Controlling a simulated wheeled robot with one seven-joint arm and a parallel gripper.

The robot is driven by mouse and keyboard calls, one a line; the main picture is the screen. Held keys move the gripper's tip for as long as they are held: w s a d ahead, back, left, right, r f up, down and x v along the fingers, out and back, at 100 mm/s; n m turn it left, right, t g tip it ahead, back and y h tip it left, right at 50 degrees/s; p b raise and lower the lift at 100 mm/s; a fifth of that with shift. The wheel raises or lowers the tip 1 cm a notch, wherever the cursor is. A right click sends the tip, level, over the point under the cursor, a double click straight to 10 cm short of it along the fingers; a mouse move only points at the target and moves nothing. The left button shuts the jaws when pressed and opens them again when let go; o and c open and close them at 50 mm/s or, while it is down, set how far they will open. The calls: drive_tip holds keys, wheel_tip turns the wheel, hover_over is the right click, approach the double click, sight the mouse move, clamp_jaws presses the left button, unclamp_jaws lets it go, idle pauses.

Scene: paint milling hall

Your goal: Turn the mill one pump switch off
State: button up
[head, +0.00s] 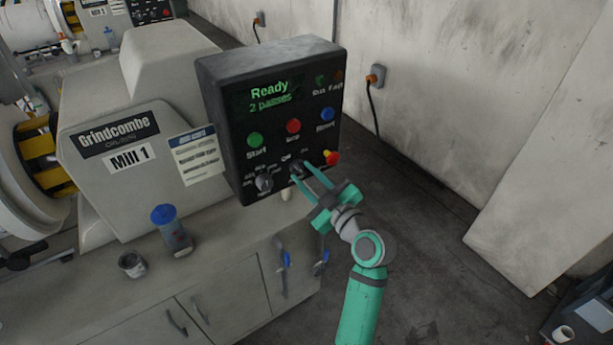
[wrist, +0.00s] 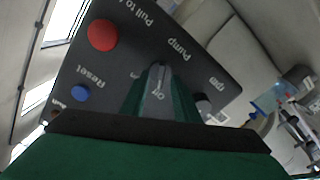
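The dark control panel (head: 225,120) of Mill 1 reads "Ready, 2 passes". In the wrist view, the small dark knob marked "Pump" (wrist: 161,72) sits on the panel straight ahead, with an "Off" label close to it. In the head view, this pump knob (head: 297,169) is on the lower row, partly covered by my fingertips. My gripper (head: 300,174) has its two green fingers apart, one to each side of the knob, at or very near the panel. A gap with the label shows between the fingers in the wrist view; contact with the knob is unclear.
Start (head: 254,139), red (head: 293,126) and Reset (head: 327,114) buttons sit above. A blue-lidded container (head: 170,230) stands on the counter.

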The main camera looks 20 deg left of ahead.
drive_tip(key=v, duration=1.1)
drive_tip(key=shift+a, duration=0.1)
